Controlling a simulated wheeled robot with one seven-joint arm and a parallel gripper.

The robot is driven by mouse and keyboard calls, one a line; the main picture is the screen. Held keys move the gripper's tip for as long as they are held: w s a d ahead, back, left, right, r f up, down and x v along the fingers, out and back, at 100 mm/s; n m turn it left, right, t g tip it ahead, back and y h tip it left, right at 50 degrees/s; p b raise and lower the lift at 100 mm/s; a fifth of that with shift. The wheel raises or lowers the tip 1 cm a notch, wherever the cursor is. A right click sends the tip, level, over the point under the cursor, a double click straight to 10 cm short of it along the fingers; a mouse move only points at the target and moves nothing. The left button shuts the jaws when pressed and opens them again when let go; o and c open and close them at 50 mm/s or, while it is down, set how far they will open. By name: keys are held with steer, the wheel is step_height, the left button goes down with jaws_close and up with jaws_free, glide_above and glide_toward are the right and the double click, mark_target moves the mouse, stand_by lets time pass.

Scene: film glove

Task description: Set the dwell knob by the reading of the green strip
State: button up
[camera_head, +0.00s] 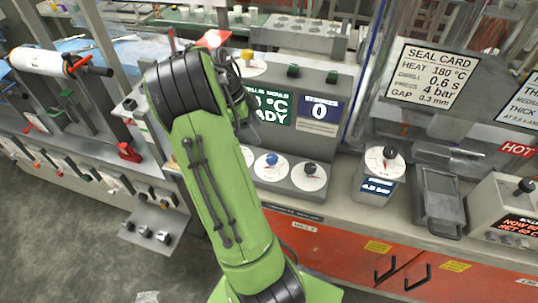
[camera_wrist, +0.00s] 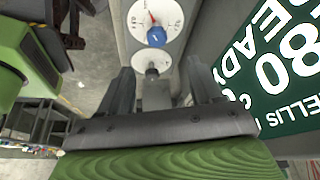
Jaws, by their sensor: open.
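My gripper (camera_wrist: 160,72) is open and empty, its two dark fingers apart in the wrist view. Between their tips I see a pale dial with a grey knob (camera_wrist: 152,70). Beyond them is a blue knob (camera_wrist: 156,37) on a white dial with a red mark. The blue knob (camera_head: 271,159) and a black knob (camera_head: 311,168) sit on the machine's front. I cannot read which is dwell. A green display (camera_head: 272,107) reads "°C" and "READY"; part of "180" shows in the wrist view (camera_wrist: 285,60). No separate green strip is clear.
A seal card (camera_head: 434,75) lists 180 °C, 0.6 s, 4 bar and 0.3 mm. A blue display (camera_head: 319,110) shows 0. A yellow knob (camera_head: 247,55) is above. A gauge box (camera_head: 380,170) and metal tray (camera_head: 438,200) stand to the right, near a HOT label (camera_head: 517,150).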

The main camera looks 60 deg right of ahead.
mark_target(272, 157)
steer(key=x, duration=0.5)
steer(key=b+x, duration=0.1)
steer(key=x, duration=0.5)
steer(key=shift+s+a+f, duration=0.2)
steer(key=shift+s+f, duration=0.1)
steer(key=shift+c, duration=0.3)
steer(key=c, duration=1)
steer(key=shift+n+b, duration=0.3)
steer(key=shift+b, duration=0.2)
